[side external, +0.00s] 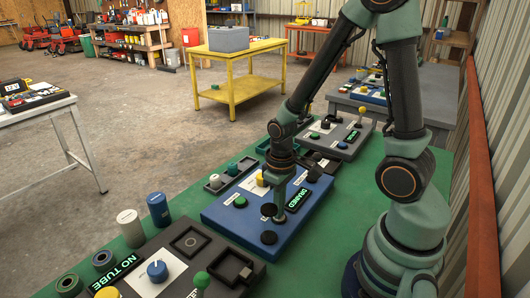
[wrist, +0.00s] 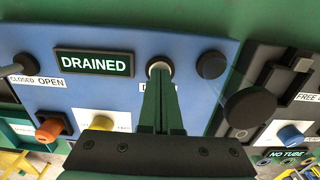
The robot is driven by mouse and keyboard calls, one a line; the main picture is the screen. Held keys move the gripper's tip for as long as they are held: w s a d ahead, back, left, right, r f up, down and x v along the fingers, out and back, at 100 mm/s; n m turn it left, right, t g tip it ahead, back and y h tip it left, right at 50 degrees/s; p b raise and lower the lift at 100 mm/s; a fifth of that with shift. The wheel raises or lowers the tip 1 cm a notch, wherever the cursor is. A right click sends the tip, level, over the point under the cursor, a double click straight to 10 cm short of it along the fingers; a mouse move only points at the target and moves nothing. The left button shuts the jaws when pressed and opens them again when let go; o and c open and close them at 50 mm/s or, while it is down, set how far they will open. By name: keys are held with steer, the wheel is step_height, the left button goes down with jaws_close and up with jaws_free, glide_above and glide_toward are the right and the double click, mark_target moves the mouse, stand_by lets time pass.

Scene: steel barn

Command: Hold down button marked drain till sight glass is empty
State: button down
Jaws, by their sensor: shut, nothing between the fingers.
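The blue panel (side external: 222,212) lies on the green table, and it fills much of the wrist view (wrist: 200,105). Its display (wrist: 93,63) reads DRAINED and also shows in the side view (side external: 298,199). My gripper (wrist: 159,76) is shut and empty, its tips at a round button (wrist: 158,67) with a pale rim. The tips look to be on or right against the button; how far it is pressed I cannot tell. They also show in the side view (side external: 279,217). A label starting with D below the button is mostly hidden by the fingers. No sight glass can be made out.
A black round cap (wrist: 211,65) and a larger black knob (wrist: 250,106) stand right of the fingers. A dark panel (side external: 232,267) is next to the blue one.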

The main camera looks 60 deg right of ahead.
steer(key=shift+r, duration=3.5)
steer(key=a+r+t, duration=0.3)
steer(key=r+t, duration=0.2)
steer(key=r, duration=0.8)
steer(key=shift+w+a+r+t, duration=0.2)
steer(key=shift+a+r+t, duration=0.05)
steer(key=shift+r+t, duration=0.05)
